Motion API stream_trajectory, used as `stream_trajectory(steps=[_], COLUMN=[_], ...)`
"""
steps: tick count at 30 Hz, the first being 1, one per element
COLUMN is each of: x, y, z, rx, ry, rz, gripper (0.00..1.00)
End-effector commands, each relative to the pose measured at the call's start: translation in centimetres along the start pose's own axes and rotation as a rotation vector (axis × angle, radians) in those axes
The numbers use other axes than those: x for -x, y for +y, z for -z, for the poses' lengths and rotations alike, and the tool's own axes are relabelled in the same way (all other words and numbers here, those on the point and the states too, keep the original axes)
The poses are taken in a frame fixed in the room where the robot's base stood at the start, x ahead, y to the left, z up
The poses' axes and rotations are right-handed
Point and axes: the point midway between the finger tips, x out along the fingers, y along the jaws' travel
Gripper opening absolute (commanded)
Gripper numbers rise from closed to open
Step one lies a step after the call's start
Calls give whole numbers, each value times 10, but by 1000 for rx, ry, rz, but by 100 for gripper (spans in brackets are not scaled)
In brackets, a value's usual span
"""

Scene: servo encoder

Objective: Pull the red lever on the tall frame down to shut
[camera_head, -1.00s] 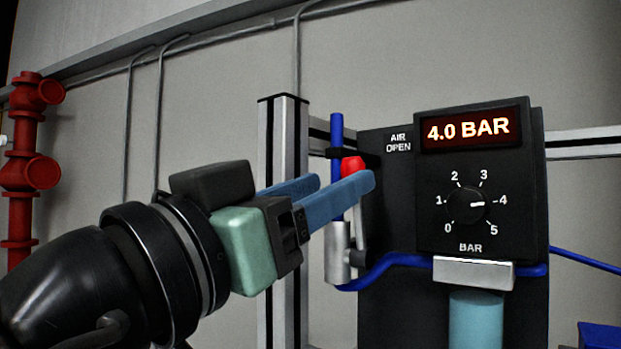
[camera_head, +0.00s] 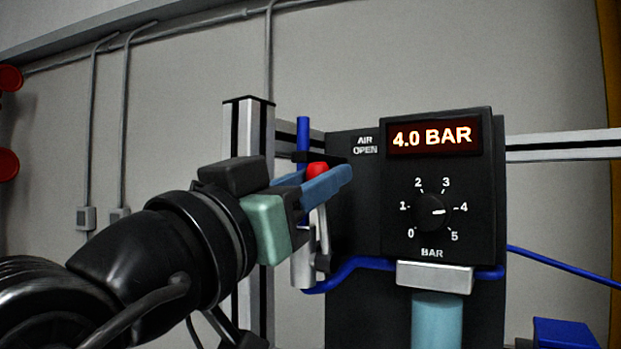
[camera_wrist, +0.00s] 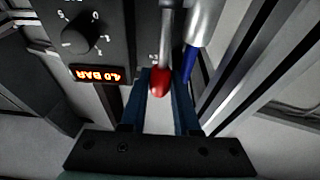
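The red lever's knob (camera_head: 317,170) tops a thin grey rod that stands upright beside a silver valve body (camera_head: 302,268). The near finger hides part of the rod.
A black panel (camera_head: 400,235) with a 4.0 BAR display (camera_head: 434,136) and a dial (camera_head: 432,212) stands right of the lever. A blue hose (camera_head: 350,268) runs from the valve below.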

Motion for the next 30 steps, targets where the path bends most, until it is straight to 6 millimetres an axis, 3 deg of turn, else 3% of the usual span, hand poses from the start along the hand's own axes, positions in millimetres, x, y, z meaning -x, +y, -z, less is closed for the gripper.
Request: stream_trajectory(steps=[30], x=[21], y=[0], z=[2], rx=[0], ry=[2], rz=[1], gripper=[25])
